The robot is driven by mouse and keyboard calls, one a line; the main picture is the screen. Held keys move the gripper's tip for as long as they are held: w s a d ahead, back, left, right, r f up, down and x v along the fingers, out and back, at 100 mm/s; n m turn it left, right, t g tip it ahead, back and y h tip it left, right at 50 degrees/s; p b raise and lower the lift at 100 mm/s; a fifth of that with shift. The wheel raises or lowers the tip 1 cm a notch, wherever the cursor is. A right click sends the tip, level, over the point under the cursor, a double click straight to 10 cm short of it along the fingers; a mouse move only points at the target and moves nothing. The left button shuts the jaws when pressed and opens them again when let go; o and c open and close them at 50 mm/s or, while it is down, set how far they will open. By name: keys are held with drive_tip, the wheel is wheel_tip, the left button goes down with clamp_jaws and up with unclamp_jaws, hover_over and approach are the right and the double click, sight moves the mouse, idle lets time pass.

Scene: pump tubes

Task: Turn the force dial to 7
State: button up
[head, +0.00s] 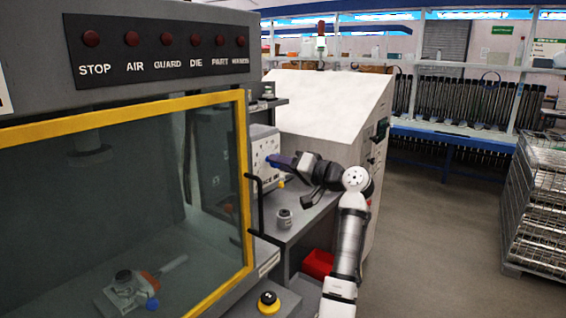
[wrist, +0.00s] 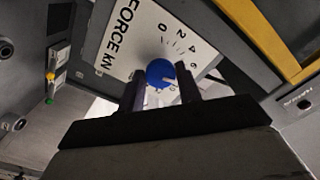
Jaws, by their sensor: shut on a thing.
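The force dial is a round blue knob (wrist: 160,73) on a white panel (wrist: 130,45) lettered FORCE kN, seen turned sideways in the wrist view. Printed numbers 0, 2, 4 and 6 run around the knob's upper and right side. A pale mark shows low on the knob, but I cannot read its exact value. My gripper (wrist: 160,85) has its dark fingers on either side of the knob, shut on it. In the head view my gripper (head: 280,161) reaches left to the white panel face (head: 264,150), and the dial is not clearly visible there.
A yellow-framed guard window (head: 244,180) stands close left of my arm. A dark vertical handle (head: 256,203) is beside the panel. A small grey cylindrical part (head: 284,219) stands on the bench below my gripper. A red bin (head: 318,263) sits underneath.

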idle(0.5)
drive_tip(key=o, duration=1)
drive_tip(key=shift+d, duration=0.1)
drive_tip(key=b+v, duration=0.4)
drive_tip(key=v, duration=0.9)
drive_tip(key=shift+s+d+b, duration=0.25)
drive_tip(key=shift+b, duration=0.05)
